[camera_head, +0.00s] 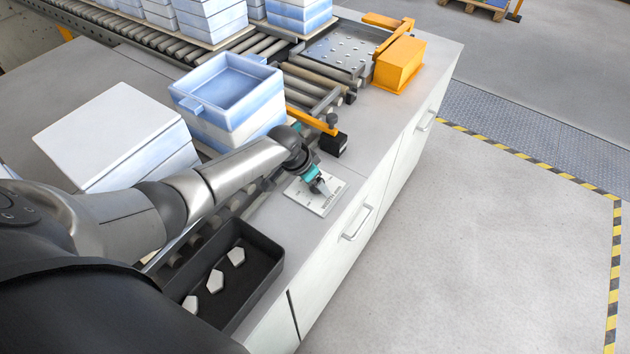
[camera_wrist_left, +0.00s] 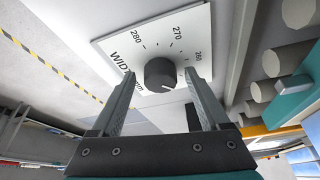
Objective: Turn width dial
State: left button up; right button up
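The width dial (camera_wrist_left: 160,73) is a dark round knob on a white plate (camera_wrist_left: 193,26) marked "WIDTH", with 260, 270 and 280 on its scale. In the wrist view its light pointer mark faces down and to the right, away from these numbers. In the head view the plate (camera_head: 300,195) lies on the grey counter, and the dial is hidden by the gripper. My left gripper (camera_head: 321,187) is over the plate. Its fingers (camera_wrist_left: 160,76) are open, one on each side of the dial, with visible gaps. I cannot tell their exact depth. My right gripper is not in view.
A black tray (camera_head: 262,290) with pale pentagonal pieces is in front of the plate. A blue-white crate stack (camera_head: 228,95) and rollers (camera_head: 255,45) lie behind. An orange arm with a black block (camera_head: 334,145) stands close beyond the plate. Floor at right is clear.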

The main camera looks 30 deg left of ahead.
pick_arm(q)
jog(key=shift+s+a+r, duration=0.1)
jog(key=shift+r, duration=0.4)
jog(key=p+v, duration=0.3)
jog(key=v, duration=1.1)
jog(key=shift+s, duration=0.2)
